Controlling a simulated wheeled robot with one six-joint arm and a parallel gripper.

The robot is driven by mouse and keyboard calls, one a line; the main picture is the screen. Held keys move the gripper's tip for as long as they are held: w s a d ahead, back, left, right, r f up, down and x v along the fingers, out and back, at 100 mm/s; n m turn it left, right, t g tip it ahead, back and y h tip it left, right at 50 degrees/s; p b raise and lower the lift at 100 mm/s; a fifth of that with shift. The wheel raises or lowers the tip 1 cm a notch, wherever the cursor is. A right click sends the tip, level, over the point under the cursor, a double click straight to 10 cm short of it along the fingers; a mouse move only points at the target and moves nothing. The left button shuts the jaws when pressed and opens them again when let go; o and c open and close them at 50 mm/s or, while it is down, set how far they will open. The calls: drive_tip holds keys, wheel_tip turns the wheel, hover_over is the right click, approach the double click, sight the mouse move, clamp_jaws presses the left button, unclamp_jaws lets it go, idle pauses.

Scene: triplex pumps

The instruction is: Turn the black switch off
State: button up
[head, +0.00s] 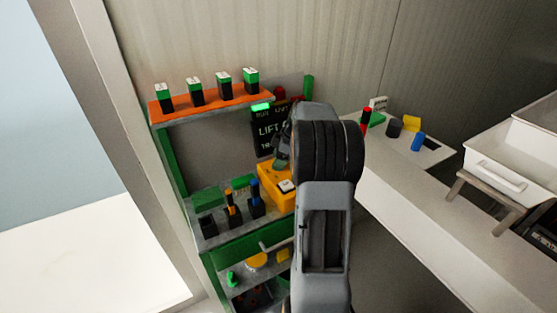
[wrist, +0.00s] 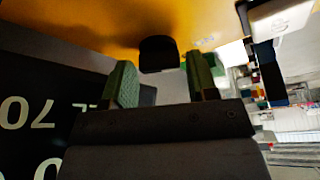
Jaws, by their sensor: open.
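A yellow-orange box (head: 271,184) stands on the green shelf unit, and its face fills the top of the wrist view (wrist: 90,22). The black switch (wrist: 158,53) sticks out from that face. My gripper (wrist: 159,64) is open, with its two green-padded fingers apart. The switch appears in the gap between the fingertips; I cannot tell whether either finger touches it. A white switch (wrist: 281,18) is on the same box, to the right, and also shows in the head view (head: 287,186). In the head view my gripper (head: 281,158) is above the box and hides the black switch.
A black sign (head: 268,128) with white lettering stands behind the box. Black-and-green items stand on the orange upper shelf (head: 215,105). Black tools (head: 256,200) stand left of the box. A white counter (head: 395,180) with small parts and white bins (head: 510,150) lies right.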

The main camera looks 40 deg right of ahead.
drive_tip(key=shift+f, duration=0.25)
drive_tip(key=shift+c, duration=0.4)
